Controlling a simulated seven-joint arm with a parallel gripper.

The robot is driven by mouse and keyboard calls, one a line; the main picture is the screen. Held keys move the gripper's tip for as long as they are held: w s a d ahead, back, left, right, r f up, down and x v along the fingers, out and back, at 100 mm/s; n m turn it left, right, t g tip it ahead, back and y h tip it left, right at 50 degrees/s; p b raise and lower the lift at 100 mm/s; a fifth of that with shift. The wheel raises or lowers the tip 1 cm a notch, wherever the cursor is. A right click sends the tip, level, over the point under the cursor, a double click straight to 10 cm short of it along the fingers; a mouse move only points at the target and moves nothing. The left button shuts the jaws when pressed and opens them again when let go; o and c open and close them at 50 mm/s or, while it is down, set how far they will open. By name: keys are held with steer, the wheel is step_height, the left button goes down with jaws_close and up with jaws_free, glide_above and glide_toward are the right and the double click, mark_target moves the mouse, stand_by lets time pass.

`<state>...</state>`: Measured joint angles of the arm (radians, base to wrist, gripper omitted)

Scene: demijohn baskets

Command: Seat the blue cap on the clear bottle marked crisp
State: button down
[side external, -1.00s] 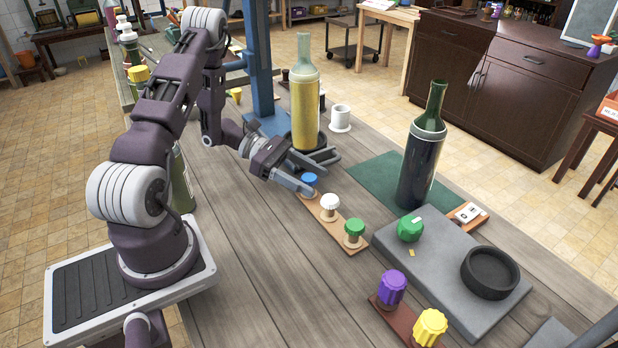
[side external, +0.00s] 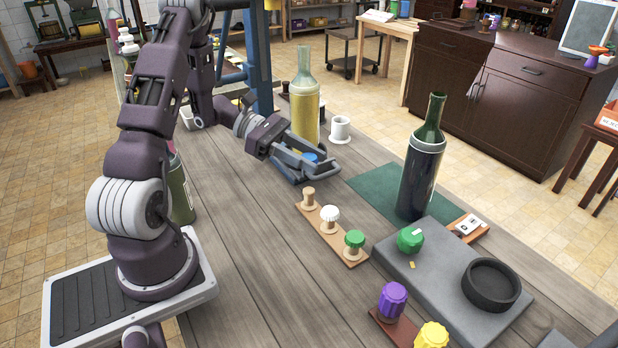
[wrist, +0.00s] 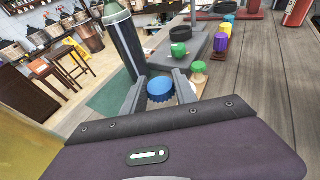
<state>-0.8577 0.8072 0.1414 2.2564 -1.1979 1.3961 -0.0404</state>
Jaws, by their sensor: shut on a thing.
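My gripper (side external: 318,168) is shut on the blue cap (side external: 310,158), holding it above the table. In the wrist view the blue cap (wrist: 160,89) sits between the two fingers, its ribbed side showing. A tall pale-glass bottle with yellow contents (side external: 305,105) stands upright just behind my gripper; its blurred yellow side fills the left edge of the wrist view (wrist: 22,125). A green-glass bottle with dark contents (side external: 420,165) stands to the right. I cannot read "crisp" on either bottle.
The rack also holds a white cap (side external: 330,214) and a green cap (side external: 354,240). A white cup (side external: 340,129) stands behind. The table's left front is clear.

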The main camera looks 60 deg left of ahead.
steer(key=s+d+m+g+h, duration=0.1)
steer(key=s+d+m+g, duration=1.05)
steer(key=d+g, duration=0.25)
steer(key=s+a+m+g+y, duration=0.7)
steer(key=s+m+g+y, duration=0.2)
steer(key=s+m+y, duration=0.45)
steer(key=w+a+m+t+y, duration=0.9)
steer(key=w+m+t+y, duration=0.35)
steer(key=m+y, duration=0.2)
steer(key=w+d+m+t+h, duration=0.7)
steer(key=w+d+m+t, duration=0.8)
steer(key=w+d, duration=0.2)
steer(key=w+a+r+n+g+y, duration=0.55)
steer(key=w+a+r, duration=0.25)
steer(key=a+r, duration=0.4)
steer(key=s+a+r+n+g, duration=0.2)
steer(key=a+r+n+g, duration=0.1)
steer(key=a+r, duration=0.5)
steer(key=s+a+r+n+g+y, duration=0.1)
steer(key=s+a+r+n+g, duration=0.1)
steer(key=a+r+g, duration=0.3)
steer(key=a+r+n, duration=0.1)
steer(key=a+r, duration=0.2)
steer(key=a, duration=0.2)
steer(key=shift+s+r+n, duration=0.2)
steer(key=shift+s+n, duration=0.1)
steer(key=shift+n, duration=0.1)
